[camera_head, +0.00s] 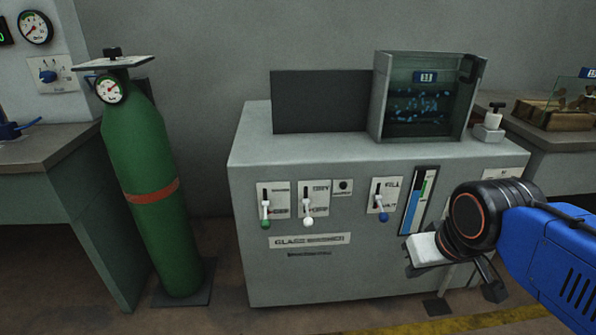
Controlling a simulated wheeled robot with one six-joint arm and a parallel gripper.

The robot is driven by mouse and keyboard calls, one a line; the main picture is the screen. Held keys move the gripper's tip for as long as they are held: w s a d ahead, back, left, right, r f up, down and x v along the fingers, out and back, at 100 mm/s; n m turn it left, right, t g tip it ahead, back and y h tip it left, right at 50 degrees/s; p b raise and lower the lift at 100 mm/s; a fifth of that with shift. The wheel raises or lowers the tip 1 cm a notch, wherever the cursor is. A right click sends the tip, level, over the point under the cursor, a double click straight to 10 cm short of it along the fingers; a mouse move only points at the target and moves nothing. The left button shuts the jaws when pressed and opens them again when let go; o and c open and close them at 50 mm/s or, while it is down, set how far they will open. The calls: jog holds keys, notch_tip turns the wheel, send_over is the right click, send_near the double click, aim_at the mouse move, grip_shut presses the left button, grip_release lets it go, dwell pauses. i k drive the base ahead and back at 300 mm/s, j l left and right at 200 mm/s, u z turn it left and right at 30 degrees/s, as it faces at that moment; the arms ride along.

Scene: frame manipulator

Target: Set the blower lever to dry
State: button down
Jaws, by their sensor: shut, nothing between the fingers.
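A grey cabinet (340,270) labelled as a glass washer has three levers on its front, all with their knobs low on their plates. The left lever has a green knob (265,224), the middle one a white knob (308,221), and the right one a blue knob (384,216). The small print is too blurred to tell surely which is the blower lever; the middle plate's upper word may read dry. My gripper (414,268) is shut and empty, in front of the cabinet's right part, right of and below the blue-knobbed lever. It appears apart from all levers.
A level gauge (418,200) sits between the blue lever and my arm. A glass-fronted tank (423,97) and dark panel (320,102) stand on the cabinet. A green gas cylinder (148,190) stands left. The space before the two left levers is clear.

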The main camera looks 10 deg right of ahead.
aim_at(308, 222)
jog(key=j+z, duration=0.2)
jog(key=z, duration=0.15)
jog(key=k+j+z, duration=0.1)
jog(key=z, duration=0.3)
jog(key=j+z, duration=0.2)
jog(key=z, duration=0.15)
jog(key=k, duration=0.05)
